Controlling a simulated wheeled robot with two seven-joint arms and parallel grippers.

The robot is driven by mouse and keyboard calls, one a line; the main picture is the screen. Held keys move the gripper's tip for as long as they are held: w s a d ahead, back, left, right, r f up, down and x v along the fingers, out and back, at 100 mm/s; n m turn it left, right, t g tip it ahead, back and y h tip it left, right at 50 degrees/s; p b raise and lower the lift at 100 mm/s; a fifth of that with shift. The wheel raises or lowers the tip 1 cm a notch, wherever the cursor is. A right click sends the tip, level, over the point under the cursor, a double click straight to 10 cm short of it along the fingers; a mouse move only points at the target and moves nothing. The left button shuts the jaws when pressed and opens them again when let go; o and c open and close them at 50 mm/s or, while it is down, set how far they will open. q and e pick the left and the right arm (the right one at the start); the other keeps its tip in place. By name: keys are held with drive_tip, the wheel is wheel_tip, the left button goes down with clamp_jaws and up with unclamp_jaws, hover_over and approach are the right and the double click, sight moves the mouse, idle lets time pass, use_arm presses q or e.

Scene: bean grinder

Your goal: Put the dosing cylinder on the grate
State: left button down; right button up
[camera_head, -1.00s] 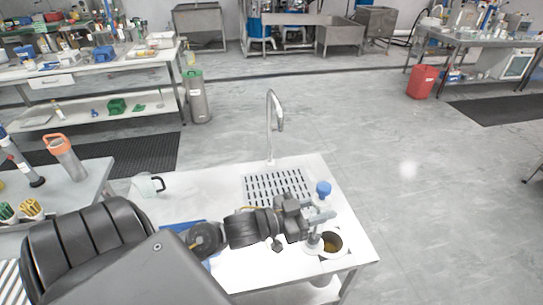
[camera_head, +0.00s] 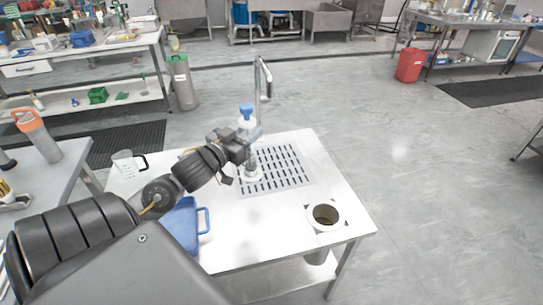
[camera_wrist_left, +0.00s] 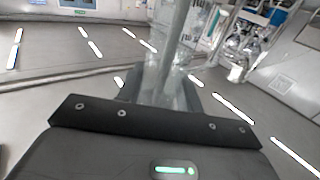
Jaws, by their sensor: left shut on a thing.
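The dosing cylinder (camera_head: 247,122) is a clear, slim upright piece with a blue top and a pale round base. My left gripper (camera_head: 248,141) is shut on it at mid-height. In the left wrist view the clear cylinder (camera_wrist_left: 167,80) stands between the fingers. The grate (camera_head: 285,172) is a slotted metal panel set in the white table. The cylinder's base is over the grate's left part; I cannot tell whether it touches. My right gripper is not in view.
A tall curved tap (camera_head: 262,85) rises just behind the cylinder. A round dark-mouthed opening (camera_head: 326,216) is at the table's front right. A blue handled item (camera_head: 185,226) and a clear jug (camera_head: 128,164) lie to the left. The table (camera_head: 262,225) is bare between them.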

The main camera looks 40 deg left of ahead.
sight(252, 162)
use_arm(q)
drive_tip(key=w+a+f, duration=0.1)
drive_tip(key=w+f, duration=1.1)
drive_tip(key=w, duration=0.1)
drive_tip(key=shift+a+f, duration=0.3)
drive_tip(key=shift+f, duration=0.05)
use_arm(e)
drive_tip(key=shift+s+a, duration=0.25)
use_arm(q)
drive_tip(key=shift+w, duration=0.1)
drive_tip(key=c, duration=0.9)
unclamp_jaws()
drive_tip(key=shift+f, duration=0.15)
drive_tip(key=shift+c, duration=0.2)
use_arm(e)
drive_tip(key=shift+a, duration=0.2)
use_arm(q)
drive_tip(key=s, duration=0.8)
drive_tip(key=s+b, duration=0.1)
drive_tip(key=s, duration=0.3)
drive_tip(key=shift+d, duration=0.4)
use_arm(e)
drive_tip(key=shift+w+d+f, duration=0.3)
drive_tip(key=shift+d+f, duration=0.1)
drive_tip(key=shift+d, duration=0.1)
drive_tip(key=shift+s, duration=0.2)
